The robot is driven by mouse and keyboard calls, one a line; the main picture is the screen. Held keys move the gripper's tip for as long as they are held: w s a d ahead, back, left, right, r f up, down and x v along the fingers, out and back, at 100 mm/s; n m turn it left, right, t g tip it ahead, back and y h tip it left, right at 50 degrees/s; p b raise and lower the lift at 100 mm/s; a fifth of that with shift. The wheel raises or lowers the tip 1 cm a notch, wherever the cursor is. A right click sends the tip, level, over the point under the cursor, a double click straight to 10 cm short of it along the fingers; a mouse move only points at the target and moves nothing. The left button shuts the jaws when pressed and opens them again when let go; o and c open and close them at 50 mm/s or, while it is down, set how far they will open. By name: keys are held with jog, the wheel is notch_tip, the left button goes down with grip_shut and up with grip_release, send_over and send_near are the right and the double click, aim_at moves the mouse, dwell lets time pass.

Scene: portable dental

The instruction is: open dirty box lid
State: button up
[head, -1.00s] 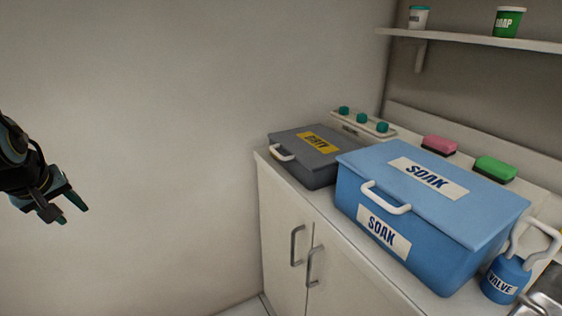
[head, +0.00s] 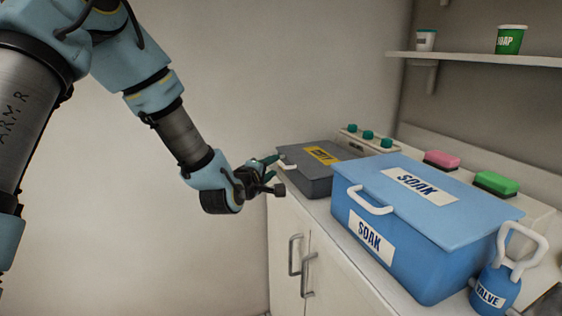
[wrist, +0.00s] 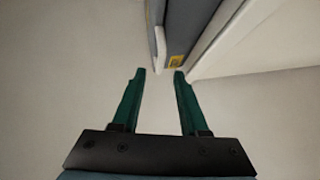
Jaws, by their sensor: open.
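The dirty box (head: 316,182) is grey with a flat lid (head: 338,151) that lies shut and bears a yellow label. It stands at the far left end of the counter. Its white handle (wrist: 161,45) shows in the wrist view, just beyond the fingertips. My gripper (head: 270,160) is at the box's front left edge in the head view and hides part of the handle. In the wrist view my gripper (wrist: 157,72) has its two green fingers apart with nothing between them. I cannot tell whether a finger touches the handle.
A large blue soak box (head: 400,240) stands right of the dirty box, close to it. A blue valve bottle (head: 493,287), a pink sponge (head: 441,159) and a green sponge (head: 496,183) are farther right. A panel with teal knobs (head: 367,134) is behind. The wall is at left.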

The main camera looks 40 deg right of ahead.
aim_at(279, 163)
jog(key=p+x, duration=0.1)
jog(key=x, duration=0.5)
jog(key=shift+w, duration=0.1)
grip_shut()
dwell(1.3)
